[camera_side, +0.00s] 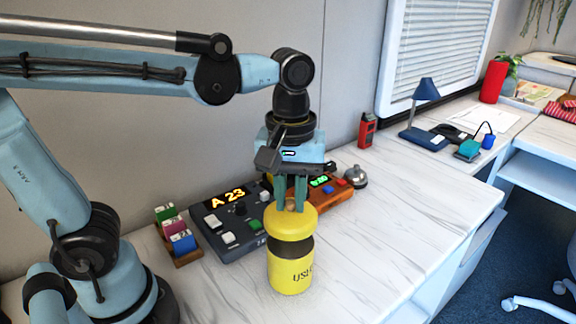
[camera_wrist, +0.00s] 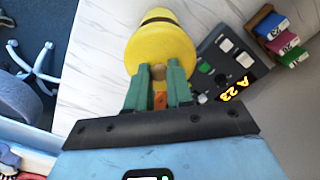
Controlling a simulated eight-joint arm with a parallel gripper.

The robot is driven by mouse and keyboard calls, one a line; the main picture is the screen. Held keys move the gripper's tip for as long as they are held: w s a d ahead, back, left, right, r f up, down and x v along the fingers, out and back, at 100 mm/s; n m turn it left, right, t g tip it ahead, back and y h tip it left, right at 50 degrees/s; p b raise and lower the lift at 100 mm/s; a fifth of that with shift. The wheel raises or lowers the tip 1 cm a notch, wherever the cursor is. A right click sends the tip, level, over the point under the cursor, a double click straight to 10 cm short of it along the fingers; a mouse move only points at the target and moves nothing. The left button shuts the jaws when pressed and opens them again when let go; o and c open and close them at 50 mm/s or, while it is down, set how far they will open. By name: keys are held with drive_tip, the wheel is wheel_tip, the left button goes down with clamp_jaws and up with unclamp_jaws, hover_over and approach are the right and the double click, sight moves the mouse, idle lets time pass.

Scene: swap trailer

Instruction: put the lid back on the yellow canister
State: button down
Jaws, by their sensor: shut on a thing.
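The yellow canister (camera_side: 291,276) stands upright on the white marble-patterned counter, with dark lettering on its side. Its domed yellow lid (camera_side: 290,223) is directly above the body, roughly level. A dark band shows between lid and body; I cannot tell whether the lid is seated or held just above. My gripper (camera_side: 289,207) points down from above, with its green fingers shut on the lid's small tan knob. In the wrist view the fingers of my gripper (camera_wrist: 159,69) pinch the knob, and the yellow lid (camera_wrist: 160,48) hides most of the canister.
A dark control box (camera_side: 228,222) with a lit display is behind and left of the canister. An orange box (camera_side: 328,197), a silver bell (camera_side: 355,178) and a small card rack (camera_side: 178,238) stand nearby. The counter right of the canister is clear.

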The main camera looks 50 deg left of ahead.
drive_tip(key=shift+f, duration=2.75)
drive_tip(key=shift+f, duration=0.15)
drive_tip(key=shift+c, duration=2.3)
unclamp_jaws()
drive_tip(key=shift+r, duration=3.5)
clamp_jaws()
